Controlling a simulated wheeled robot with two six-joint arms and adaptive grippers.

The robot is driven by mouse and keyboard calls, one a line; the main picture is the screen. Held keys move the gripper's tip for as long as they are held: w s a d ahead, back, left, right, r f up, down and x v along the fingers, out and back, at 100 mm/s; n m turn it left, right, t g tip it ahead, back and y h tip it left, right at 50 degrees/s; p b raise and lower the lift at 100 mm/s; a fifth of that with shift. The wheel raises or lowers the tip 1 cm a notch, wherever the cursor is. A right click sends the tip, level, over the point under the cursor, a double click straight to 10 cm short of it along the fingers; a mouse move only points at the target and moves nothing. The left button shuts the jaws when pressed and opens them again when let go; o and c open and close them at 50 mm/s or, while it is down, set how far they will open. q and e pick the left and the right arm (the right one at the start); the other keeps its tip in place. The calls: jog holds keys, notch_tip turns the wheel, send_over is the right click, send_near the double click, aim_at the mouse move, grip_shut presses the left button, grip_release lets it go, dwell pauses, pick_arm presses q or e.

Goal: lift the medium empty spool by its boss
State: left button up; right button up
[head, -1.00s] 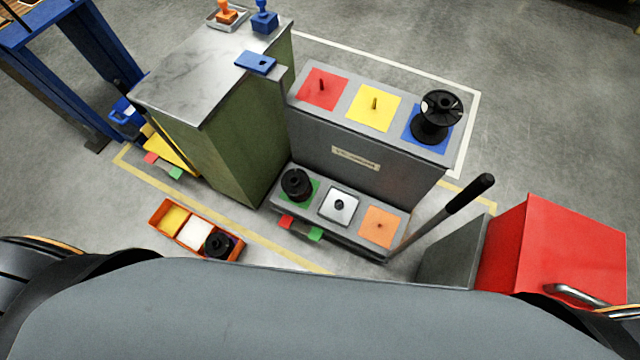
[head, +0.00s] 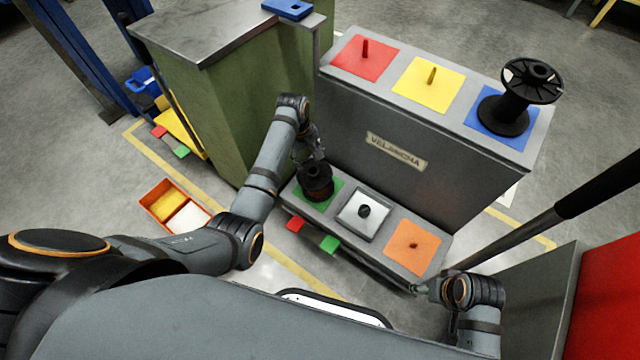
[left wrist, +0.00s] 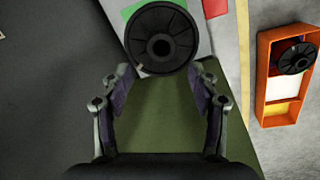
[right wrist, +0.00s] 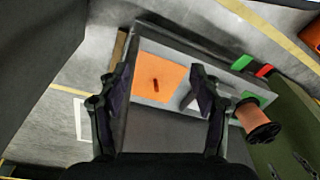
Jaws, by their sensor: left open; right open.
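A bare black spool (head: 512,98) with wide flanges stands upright on the blue square of the upper shelf; it looks empty. Another black-flanged spool (head: 316,182) stands on the green square of the lower step; its copper-coloured barrel shows in the right wrist view (right wrist: 257,121). I cannot tell which is the medium one. My left gripper (head: 314,150) is open beside and above the green-square spool; in the left wrist view that spool's round top with its central boss (left wrist: 162,46) lies just beyond the open fingers (left wrist: 163,84). My right gripper (right wrist: 162,80) is open and empty, facing the orange square.
Red (head: 366,57) and yellow (head: 428,84) squares hold bare pegs. The lower step has a white plate with a dark knob (head: 363,212) and an orange square (head: 413,247). A green cabinet (head: 226,110) stands left. A black-handled bar (head: 600,185) slants at right. An orange bin (left wrist: 264,85) holds a spool.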

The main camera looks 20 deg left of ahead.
aim_at(313, 168)
pick_arm(q)
notch_tip(313, 168, down, 2)
jog(key=shift+w+d+f, duration=0.15)
jog(key=shift+f, duration=0.05)
jog(key=f+b, duration=0.2)
jog(key=f, duration=0.1)
jog(key=w+f+b, duration=0.1)
jog(key=f, duration=0.1)
jog(key=shift+d+f+b, duration=0.1)
jog(key=shift+d+b, duration=0.15)
jog(key=shift+b, duration=0.1)
pick_arm(e)
jog(key=f+t, duration=0.1)
jog(key=w+a+f, duration=0.1)
jog(key=f, duration=0.1)
jog(key=f+t+y, duration=0.1)
jog(key=f, duration=0.1)
jog(key=shift+w+a+t, duration=0.2)
jog(key=shift+a+t, duration=0.1)
jog(key=shift+a, duration=0.1)
pick_arm(q)
jog(key=shift+c, duration=0.5)
